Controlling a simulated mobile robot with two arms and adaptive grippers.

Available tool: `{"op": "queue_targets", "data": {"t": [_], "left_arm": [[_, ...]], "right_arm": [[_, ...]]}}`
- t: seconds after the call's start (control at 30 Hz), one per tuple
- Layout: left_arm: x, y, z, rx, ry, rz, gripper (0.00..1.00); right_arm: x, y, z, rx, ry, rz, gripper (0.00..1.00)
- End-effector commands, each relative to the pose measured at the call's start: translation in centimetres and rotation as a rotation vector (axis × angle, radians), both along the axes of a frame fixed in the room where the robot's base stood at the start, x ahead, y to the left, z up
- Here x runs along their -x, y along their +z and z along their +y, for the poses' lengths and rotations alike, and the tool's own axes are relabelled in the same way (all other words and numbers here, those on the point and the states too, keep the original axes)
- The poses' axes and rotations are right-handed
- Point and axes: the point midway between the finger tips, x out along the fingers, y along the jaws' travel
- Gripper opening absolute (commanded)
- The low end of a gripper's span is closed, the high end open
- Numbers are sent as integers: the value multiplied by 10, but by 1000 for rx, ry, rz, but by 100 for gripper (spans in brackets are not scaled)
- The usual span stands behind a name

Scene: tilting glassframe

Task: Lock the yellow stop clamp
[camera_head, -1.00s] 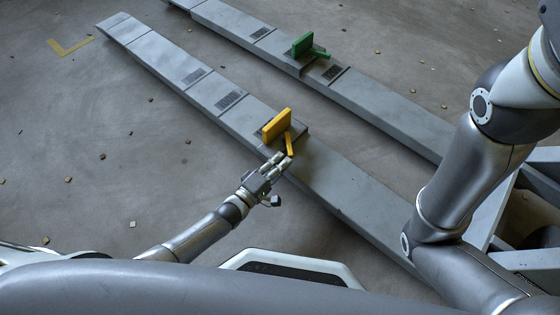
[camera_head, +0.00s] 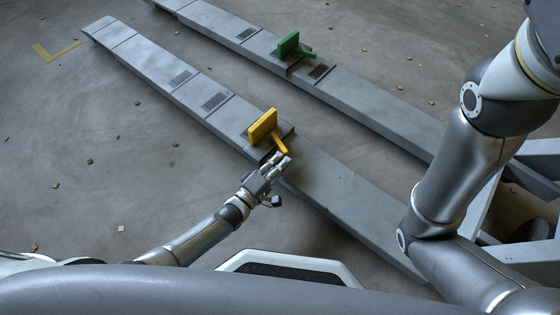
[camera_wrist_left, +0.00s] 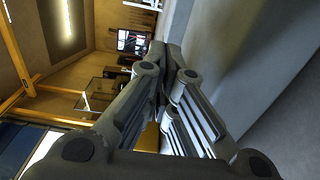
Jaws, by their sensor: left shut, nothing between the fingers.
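The yellow stop clamp (camera_head: 262,126) stands on the nearer grey beam, with an upright plate and a small lever (camera_head: 281,145) slanting down to the right. My left gripper (camera_head: 283,161) is just below the lever's end, at the beam's near edge. Its fingers are shut and empty. Whether they touch the lever I cannot tell. In the left wrist view the closed fingers (camera_wrist_left: 172,58) point at the beam's side. A yellow patch shows low behind them, too covered to identify. My right arm shows at the right, but its gripper is out of view.
The nearer beam (camera_head: 330,190) runs diagonally, with a parallel beam (camera_head: 375,108) behind it carrying a green clamp (camera_head: 288,44). Grey frame parts (camera_head: 525,255) stand at the right. Small chips litter the floor. The floor left of the beam is mostly clear.

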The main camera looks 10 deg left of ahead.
Motion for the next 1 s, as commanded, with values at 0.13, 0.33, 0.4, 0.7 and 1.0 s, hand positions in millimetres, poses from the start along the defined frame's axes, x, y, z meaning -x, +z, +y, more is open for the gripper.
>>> {"op": "queue_targets", "data": {"t": [0.13, 0.33, 0.4, 0.7, 1.0], "left_arm": [[0, 0, 0, 0, 0, 0, 0], [3, 0, 2, 0, 0, 0, 0], [8, -1, 5, -1, 0, 0, 0], [59, -1, 34, -2, -1, 3, 0], [98, 0, 57, -1, 0, 1, 0]], "right_arm": [[1, 0, 0, 0, 0, -1, 40], [0, -1, -1, -2, -1, 4, 40], [0, -1, -1, -2, 0, 4, 40], [-1, -1, 0, -1, 0, 3, 40], [-1, 0, 0, 0, 0, 2, 40]]}}
